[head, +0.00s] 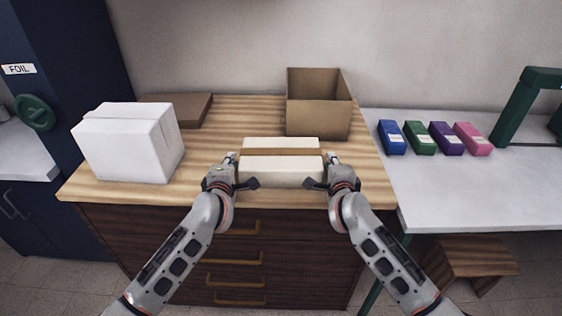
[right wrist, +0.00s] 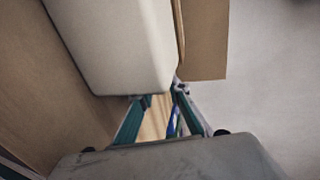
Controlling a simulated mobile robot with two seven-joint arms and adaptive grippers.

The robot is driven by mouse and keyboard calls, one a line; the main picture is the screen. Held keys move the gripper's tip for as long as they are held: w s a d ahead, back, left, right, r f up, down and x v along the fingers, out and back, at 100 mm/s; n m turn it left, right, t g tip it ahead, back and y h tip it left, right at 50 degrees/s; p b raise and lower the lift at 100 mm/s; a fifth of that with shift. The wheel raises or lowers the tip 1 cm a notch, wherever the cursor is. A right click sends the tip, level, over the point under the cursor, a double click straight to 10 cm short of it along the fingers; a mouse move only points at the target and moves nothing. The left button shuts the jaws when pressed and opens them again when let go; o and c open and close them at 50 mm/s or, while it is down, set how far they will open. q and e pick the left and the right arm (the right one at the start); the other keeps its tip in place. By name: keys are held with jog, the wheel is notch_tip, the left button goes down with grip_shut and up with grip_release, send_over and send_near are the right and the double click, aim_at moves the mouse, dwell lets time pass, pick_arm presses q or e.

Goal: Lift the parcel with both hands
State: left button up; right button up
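The parcel (head: 280,172) is a cream box with a brown band across its top, near the front edge of the wooden worktop. It appears level; its underside is hidden. My left gripper (head: 231,159) is at its left side and my right gripper (head: 333,159) at its right side. In the right wrist view, the parcel's pale side (right wrist: 120,45) is just beyond my right gripper (right wrist: 160,97), whose teal fingertips have a gap between them. Contact with the parcel is unclear. My left gripper's fingers are too small to read.
An open cardboard box (head: 318,120) stands behind the parcel. A large white box (head: 130,150) is at left, before a flat brown box (head: 185,110). Several coloured blocks (head: 420,140) sit on the grey table (head: 470,195) at right.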

pick_arm(q)
jog(key=shift+w+f, duration=0.15)
jog(key=shift+w, duration=0.45)
pick_arm(e)
jog(key=shift+w+f, duration=0.15)
jog(key=shift+w, duration=0.45)
pick_arm(q)
jog(key=shift+d, duration=0.4)
pick_arm(e)
jog(key=shift+a, duration=0.45)
pick_arm(q)
jog(key=shift+s+d, duration=0.1)
jog(key=shift+d, duration=0.25)
pick_arm(e)
jog(key=shift+a, duration=0.35)
